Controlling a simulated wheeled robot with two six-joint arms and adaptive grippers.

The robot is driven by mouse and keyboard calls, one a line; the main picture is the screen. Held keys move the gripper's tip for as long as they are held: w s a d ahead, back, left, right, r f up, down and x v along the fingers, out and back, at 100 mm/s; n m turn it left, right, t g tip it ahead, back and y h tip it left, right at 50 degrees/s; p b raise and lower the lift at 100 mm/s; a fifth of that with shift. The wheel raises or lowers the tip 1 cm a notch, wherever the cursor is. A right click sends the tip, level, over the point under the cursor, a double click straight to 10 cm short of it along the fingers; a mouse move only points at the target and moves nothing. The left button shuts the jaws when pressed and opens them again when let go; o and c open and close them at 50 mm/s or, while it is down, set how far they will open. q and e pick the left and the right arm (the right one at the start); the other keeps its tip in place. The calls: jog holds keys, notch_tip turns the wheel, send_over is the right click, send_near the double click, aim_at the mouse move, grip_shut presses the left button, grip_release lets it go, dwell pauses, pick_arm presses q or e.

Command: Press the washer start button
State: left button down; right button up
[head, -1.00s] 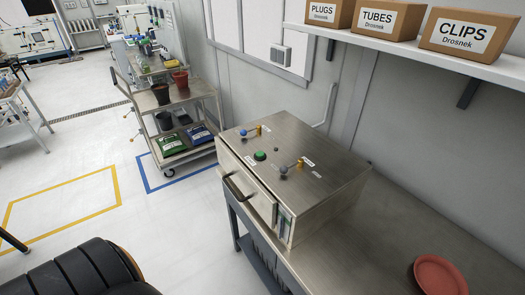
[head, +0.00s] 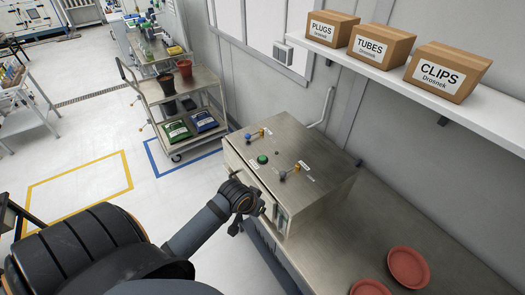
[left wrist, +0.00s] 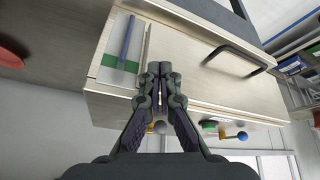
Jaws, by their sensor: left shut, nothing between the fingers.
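The washer is a steel box (head: 318,165) on the bench. Its round green button (head: 262,159) is on the top, between a lever with a blue knob (head: 247,137) and one with a grey knob (head: 283,175). My left gripper (head: 262,209) is in front of the washer's front face, below and to the right of the button in the head view. In the left wrist view the gripper's fingers (left wrist: 160,69) are together and empty, over the front face. That view also shows the green button (left wrist: 208,124) and the blue knob (left wrist: 242,136). Whether the fingers touch the front is unclear. My right gripper is out of view.
A front handle (left wrist: 235,54) sticks out from the washer. Two red dishes, one of them at the right (head: 408,266), lie on the bench (head: 345,240). A shelf (head: 400,75) with labelled boxes hangs above. A trolley (head: 190,85) with pots stands behind left.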

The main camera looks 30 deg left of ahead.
pick_arm(q)
jog(key=shift+n+t+h, duration=0.4)
jog(key=shift+n+t, duration=0.2)
jog(key=shift+n, duration=0.1)
jog(key=w+r, duration=0.1)
jog(key=w, duration=0.1)
jog(key=w+a+r, duration=0.1)
jog(key=w+r, duration=0.1)
jog(key=w+a+r, duration=0.1)
jog(key=w+r, duration=0.1)
jog(key=shift+w+a, duration=0.15)
jog(key=shift+w, duration=0.2)
jog(key=w+a+r, duration=0.1)
jog(key=w, duration=0.1)
jog(key=w+a+r+n, duration=0.1)
jog(key=w+a, duration=0.1)
jog(key=w+a+r+n+t, duration=0.1)
jog(key=w+a, duration=0.1)
jog(key=w, duration=0.1)
jog(key=shift+r, duration=0.3)
jog(key=w+a+r+n+t, duration=0.1)
jog(key=w+a+r+n, duration=0.1)
jog(key=w+a+r, duration=0.2)
jog(key=shift+w+a+r+n+t+h, duration=0.15)
jog(key=shift+a+r+n+t+h, duration=0.2)
jog(key=shift+r, duration=0.4)
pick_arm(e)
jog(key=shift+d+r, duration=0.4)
